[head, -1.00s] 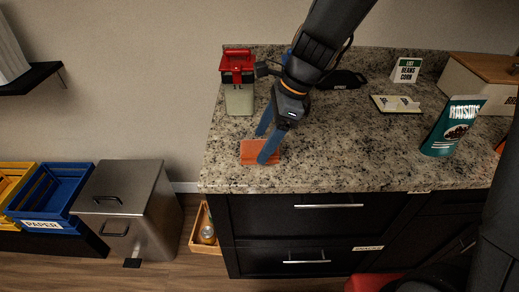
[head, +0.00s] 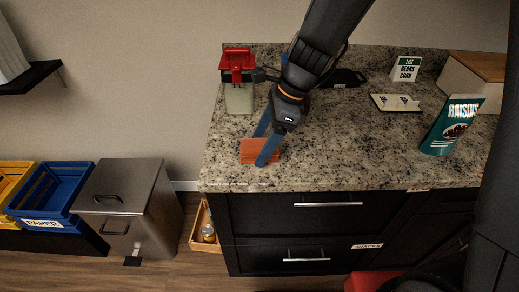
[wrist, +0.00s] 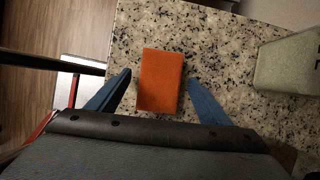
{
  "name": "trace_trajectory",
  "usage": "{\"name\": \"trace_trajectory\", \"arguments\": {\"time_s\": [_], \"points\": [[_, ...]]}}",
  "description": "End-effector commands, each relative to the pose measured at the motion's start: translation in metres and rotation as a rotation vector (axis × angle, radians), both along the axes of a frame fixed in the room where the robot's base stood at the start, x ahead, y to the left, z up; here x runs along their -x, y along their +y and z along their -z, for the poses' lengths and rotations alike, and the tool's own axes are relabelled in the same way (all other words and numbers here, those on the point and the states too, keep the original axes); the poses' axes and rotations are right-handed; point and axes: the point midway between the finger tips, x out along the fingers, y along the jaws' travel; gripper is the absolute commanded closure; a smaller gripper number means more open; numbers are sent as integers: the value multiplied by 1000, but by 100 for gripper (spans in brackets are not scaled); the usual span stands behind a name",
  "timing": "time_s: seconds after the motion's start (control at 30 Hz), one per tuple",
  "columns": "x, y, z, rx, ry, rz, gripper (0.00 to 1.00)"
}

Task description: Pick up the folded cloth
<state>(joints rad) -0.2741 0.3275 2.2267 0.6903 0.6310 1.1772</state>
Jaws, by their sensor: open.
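The folded cloth is an orange rectangle (head: 252,151) lying flat on the speckled granite counter, near its front left edge. It also shows in the wrist view (wrist: 160,80), between the two blue fingers. My gripper (head: 262,150) is open and reaches down to the cloth, with its fingers apart. In the wrist view my gripper (wrist: 157,90) has one finger on each side of the cloth, with a gap on both sides. In the head view the near finger hides part of the cloth.
A red-lidded container (head: 238,85) stands behind the cloth at the counter's back left. A teal raisins pouch (head: 452,126), a beans-corn sign (head: 406,68) and a small tray (head: 396,103) are to the right. The counter's middle is clear.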

Motion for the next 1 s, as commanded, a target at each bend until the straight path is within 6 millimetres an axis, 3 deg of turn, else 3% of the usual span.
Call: {"name": "trace_trajectory", "arguments": {"time_s": [0.17, 0.43, 0.77, 1.0], "points": [[0, 0, 0, 0, 0, 0, 27], [0, 0, 0, 0, 0, 0, 72], [0, 0, -4, -1, -1, 0, 72], [-2, 1, -48, -3, -6, 0, 72]]}}
